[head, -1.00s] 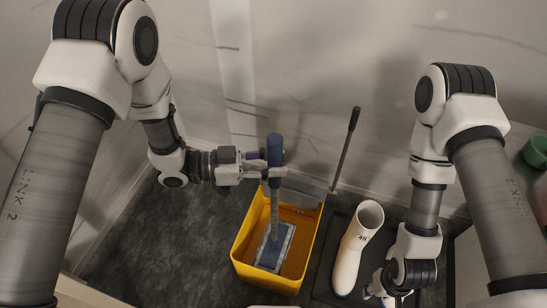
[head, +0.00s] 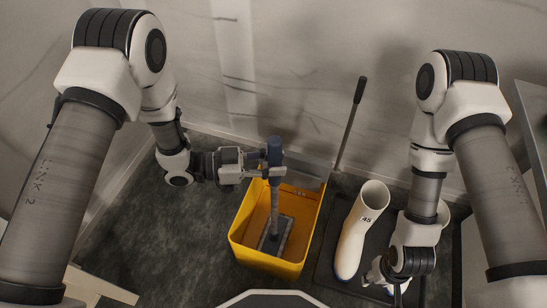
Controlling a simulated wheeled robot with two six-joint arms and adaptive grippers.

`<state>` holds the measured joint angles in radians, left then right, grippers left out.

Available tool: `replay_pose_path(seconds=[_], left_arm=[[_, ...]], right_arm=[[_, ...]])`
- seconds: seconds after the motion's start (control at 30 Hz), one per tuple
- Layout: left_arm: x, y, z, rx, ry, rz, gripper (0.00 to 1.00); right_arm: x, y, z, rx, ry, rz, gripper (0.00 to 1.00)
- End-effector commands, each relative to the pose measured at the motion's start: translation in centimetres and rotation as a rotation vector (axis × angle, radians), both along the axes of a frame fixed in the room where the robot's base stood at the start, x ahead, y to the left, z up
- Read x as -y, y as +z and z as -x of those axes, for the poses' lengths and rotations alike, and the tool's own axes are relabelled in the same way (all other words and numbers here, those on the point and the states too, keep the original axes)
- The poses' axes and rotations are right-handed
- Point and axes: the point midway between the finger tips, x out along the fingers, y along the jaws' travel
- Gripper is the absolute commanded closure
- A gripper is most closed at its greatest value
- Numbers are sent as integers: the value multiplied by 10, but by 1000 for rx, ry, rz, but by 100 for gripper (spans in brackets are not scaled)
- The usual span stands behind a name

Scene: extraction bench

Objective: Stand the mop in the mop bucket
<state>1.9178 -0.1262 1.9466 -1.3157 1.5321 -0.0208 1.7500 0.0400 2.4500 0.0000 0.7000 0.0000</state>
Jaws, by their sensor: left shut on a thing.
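The mop has a blue-topped grey handle (head: 275,152) and a flat, dark grey-blue head (head: 277,238). It stands nearly upright with its head inside the yellow mop bucket (head: 246,257), low near the floor of it; whether it touches the bottom I cannot tell. A grey wringer part (head: 305,174) is at the bucket's back. My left gripper (head: 270,168) is shut on the mop handle just below its blue top, above the bucket's back rim. My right gripper (head: 378,277) is beside the white boot's toe, partly hidden by its wrist; its fingers are unclear.
A white boot (head: 362,228) marked 45 stands on a dark mat (head: 328,262) right of the bucket. Another white boot (head: 443,213) is partly behind my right arm. A long dark rod (head: 350,122) rises behind the bucket. Dark floor (head: 190,235) is free to the left.

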Motion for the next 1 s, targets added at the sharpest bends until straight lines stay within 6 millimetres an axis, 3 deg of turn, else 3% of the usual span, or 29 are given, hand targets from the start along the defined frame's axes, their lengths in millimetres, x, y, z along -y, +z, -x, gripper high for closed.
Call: replay_pose_path(seconds=[0.43, 0.9, 0.93, 1.0], left_arm=[[0, -48, 0, 1, 0, 2, 100], [0, -56, 0, 1, 0, 2, 100], [0, -56, 0, 1, 0, 2, 62], [0, -56, 0, 1, 0, 2, 39]], right_arm=[[0, -29, 0, 0, 0, 0, 60], [0, -32, 0, 0, 0, 0, 60], [0, -32, 0, 0, 0, 0, 60], [0, -32, 0, 0, 0, 0, 60]])
